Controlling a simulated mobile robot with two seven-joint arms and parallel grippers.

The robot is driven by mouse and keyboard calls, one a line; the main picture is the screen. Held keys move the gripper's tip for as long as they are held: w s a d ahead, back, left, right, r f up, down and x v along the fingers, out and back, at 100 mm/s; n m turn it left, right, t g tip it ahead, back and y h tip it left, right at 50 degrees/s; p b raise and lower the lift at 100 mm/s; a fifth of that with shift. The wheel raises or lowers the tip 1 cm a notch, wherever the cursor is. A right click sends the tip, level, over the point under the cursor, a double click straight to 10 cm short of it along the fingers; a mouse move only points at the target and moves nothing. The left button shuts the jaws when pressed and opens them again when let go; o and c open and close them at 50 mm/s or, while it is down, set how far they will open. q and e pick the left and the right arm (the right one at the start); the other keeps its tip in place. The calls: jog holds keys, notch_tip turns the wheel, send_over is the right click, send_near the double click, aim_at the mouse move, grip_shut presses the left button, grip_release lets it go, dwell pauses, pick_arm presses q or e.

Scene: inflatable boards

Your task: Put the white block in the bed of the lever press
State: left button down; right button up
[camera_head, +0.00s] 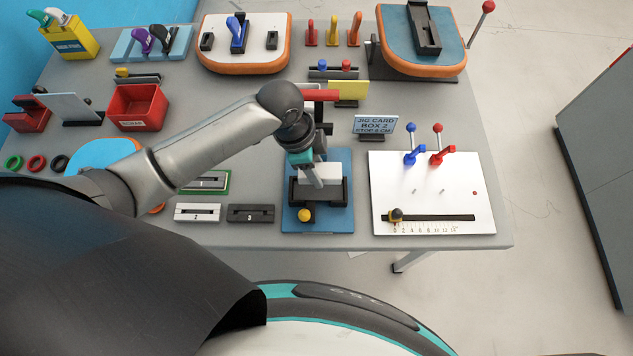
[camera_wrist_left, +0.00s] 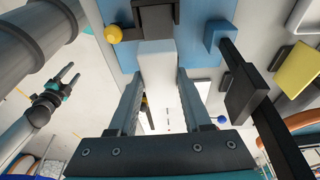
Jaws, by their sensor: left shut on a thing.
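The lever press has a blue base (camera_head: 318,219) with a black bed (camera_head: 335,194) on it and a yellow knob (camera_head: 305,215) at its front. In the left wrist view the yellow knob (camera_wrist_left: 113,34) is beside the black bed (camera_wrist_left: 155,16). My left gripper (camera_head: 312,176) is at the press, shut on the white block (camera_head: 326,174). The block (camera_wrist_left: 158,80) lies between both fingers (camera_wrist_left: 158,95), its far end close to the bed. I cannot tell whether it touches the bed. My right gripper (camera_wrist_left: 68,80) shows small in the wrist view, fingers apart and empty, away from the press.
A white panel (camera_head: 440,180) with blue and red levers stands right of the press. Slotted blocks (camera_head: 250,213) lie to its left. A red bar (camera_head: 322,95) and a jig card (camera_head: 376,124) are behind it. Red bin (camera_head: 138,106) stands further left.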

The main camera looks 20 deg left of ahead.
aim_at(320, 190)
pick_arm(q)
notch_tip(320, 190, down, 4)
jog(key=shift+r, duration=0.25)
jog(key=shift+f+b, duration=0.5)
jog(key=shift+f, duration=1.4)
jog(key=shift+c, duration=1.7)
grip_release()
jog(key=shift+f, duration=0.15)
jog(key=shift+r, duration=0.25)
jog(key=p+v, duration=0.2)
jog(key=v, duration=1)
jog(key=shift+f, duration=0.1)
